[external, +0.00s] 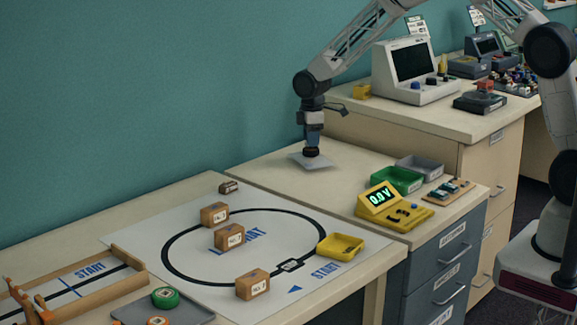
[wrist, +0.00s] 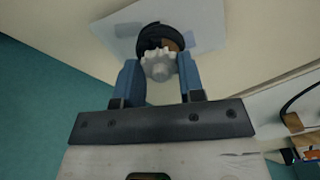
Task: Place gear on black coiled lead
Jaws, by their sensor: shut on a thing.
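My gripper (wrist: 160,80) has two blue fingers shut on a pale grey toothed gear (wrist: 158,66) in the wrist view. The black coiled lead (wrist: 150,32) lies just beyond the gear, on a pale sheet. A brownish patch shows inside the coil. In the external view my gripper (external: 312,140) points straight down over the black coiled lead (external: 311,153), very close above it. The gear is hidden there. I cannot tell whether the gear touches the lead.
The pale sheet (external: 300,160) lies on the middle table. To its right are a green tray (external: 398,181), a grey tray (external: 420,168) and a yellow meter (external: 383,202). A mat with a black loop (external: 165,245) and wooden blocks lies at front left. The teal wall is behind.

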